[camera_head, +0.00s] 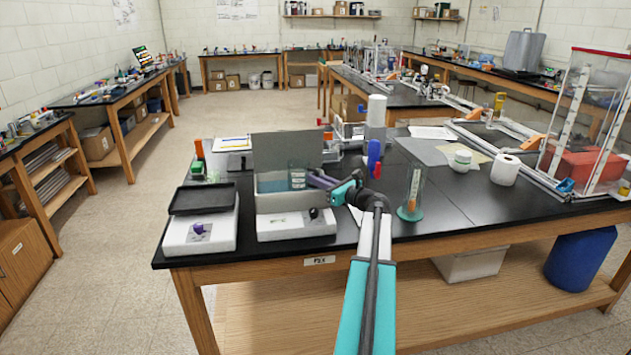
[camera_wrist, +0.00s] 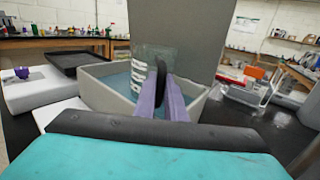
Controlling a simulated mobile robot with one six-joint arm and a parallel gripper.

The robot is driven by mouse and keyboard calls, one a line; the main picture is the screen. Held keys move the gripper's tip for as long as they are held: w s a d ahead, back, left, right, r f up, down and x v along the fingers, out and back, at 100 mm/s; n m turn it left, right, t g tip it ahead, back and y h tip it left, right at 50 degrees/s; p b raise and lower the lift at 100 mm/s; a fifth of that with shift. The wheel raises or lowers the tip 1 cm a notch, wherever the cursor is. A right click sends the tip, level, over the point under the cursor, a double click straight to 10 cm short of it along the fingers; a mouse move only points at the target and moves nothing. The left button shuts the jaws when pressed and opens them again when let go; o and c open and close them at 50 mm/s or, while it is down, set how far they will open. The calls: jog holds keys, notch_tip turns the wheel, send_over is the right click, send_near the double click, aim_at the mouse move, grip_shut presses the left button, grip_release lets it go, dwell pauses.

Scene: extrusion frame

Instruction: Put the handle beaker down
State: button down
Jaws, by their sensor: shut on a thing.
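The handle beaker (camera_head: 297,176) is clear glass with white marks. It also shows in the wrist view (camera_wrist: 139,72). My gripper (camera_head: 313,176) reaches in from the right and is shut on the beaker at its handle side; its purple fingers show in the wrist view (camera_wrist: 163,85). The beaker looks upright, over or partly inside the opening of a grey water bath (camera_head: 285,203) with blue water and a raised grey lid (camera_head: 285,150). I cannot tell whether its base touches anything. The handle is mostly hidden by the fingers.
A white balance-like device (camera_head: 200,232) with a dark tray (camera_head: 203,197) stands left of the bath. A tall glass cylinder (camera_head: 413,190) with a green base stands to the right, near my arm. A blue bottle (camera_head: 374,155) stands behind.

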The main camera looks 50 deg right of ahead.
jog(key=shift+f+b, duration=0.55)
jog(key=shift+b, duration=0.1)
jog(key=c, duration=1.8)
grip_release()
jog(key=shift+r, duration=0.15)
jog(key=shift+r+p, duration=0.65)
jog(key=shift+p, duration=0.4)
jog(key=s+b, duration=0.1)
jog(key=s, duration=0.3)
jog(key=s+b, duration=0.1)
jog(key=s, duration=0.3)
jog(key=s+b, duration=0.1)
jog(key=s, duration=0.3)
jog(key=shift+a+f, duration=0.25)
jog(key=shift+a, duration=0.05)
